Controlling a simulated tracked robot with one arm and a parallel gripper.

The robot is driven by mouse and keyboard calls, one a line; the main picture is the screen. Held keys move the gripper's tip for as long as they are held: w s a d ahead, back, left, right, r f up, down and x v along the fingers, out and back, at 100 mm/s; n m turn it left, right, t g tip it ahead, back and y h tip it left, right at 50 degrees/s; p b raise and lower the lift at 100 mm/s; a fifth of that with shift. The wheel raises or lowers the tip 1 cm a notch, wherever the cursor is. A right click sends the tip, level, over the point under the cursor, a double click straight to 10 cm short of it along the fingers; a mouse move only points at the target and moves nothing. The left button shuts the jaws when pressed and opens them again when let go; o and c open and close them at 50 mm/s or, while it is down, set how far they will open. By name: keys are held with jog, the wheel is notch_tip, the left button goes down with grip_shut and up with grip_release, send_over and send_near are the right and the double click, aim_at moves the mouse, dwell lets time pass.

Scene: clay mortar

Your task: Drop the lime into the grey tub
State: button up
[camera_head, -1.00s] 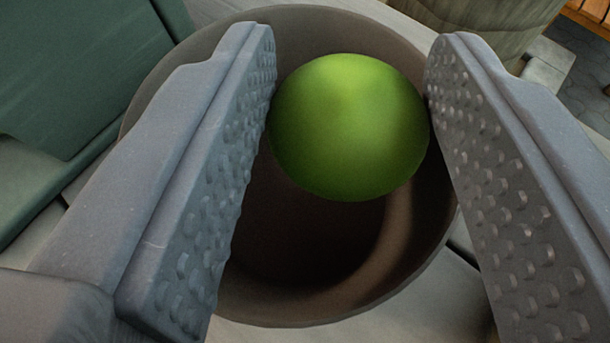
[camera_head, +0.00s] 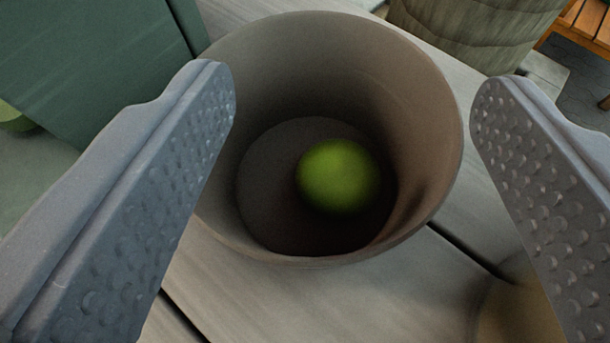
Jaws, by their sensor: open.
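The green lime (camera_head: 338,176) is inside the round grey-brown tub (camera_head: 425,100), low down at its floor, right of the middle. It looks slightly blurred. The tub stands upright on a planked surface, its mouth facing me. My gripper (camera_head: 352,92) is open and empty, with one studded finger on each side of the tub in the picture. Neither finger touches the lime.
A dark green panel or box (camera_head: 90,70) stands at the upper left. A ribbed, greenish-brown container (camera_head: 475,35) stands behind the tub at upper right. A yellowish round thing (camera_head: 515,310) shows partly at lower right. The planks (camera_head: 300,305) in front of the tub are clear.

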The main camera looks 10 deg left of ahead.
jog(key=p+v, duration=0.1)
jog(key=v, duration=1)
jog(key=shift+s+p, duration=0.2)
jog(key=shift+p, duration=0.2)
jog(key=shift+r, duration=0.15)
jog(key=a+r+h+p, duration=0.1)
jog(key=a+r+p, duration=0.15)
jog(key=r, duration=1.15)
jog(key=a+r+h+p, duration=0.1)
jog(key=a+r, duration=0.2)
jog(key=r, duration=1.2)
jog(key=s+a+r+t+p, duration=0.1)
jog(key=s+a+r, duration=0.3)
jog(key=a+r, duration=0.3)
jog(key=s+a+r+y, duration=0.1)
jog(key=s+a+r, duration=0.3)
jog(key=r, duration=0.9)
jog(key=a, duration=0.3)
jog(key=shift+s+a+r+t+y+p, duration=0.2)
jog(key=shift+a+r+t+y+p, duration=0.1)
jog(key=shift+r+t+p, duration=0.1)
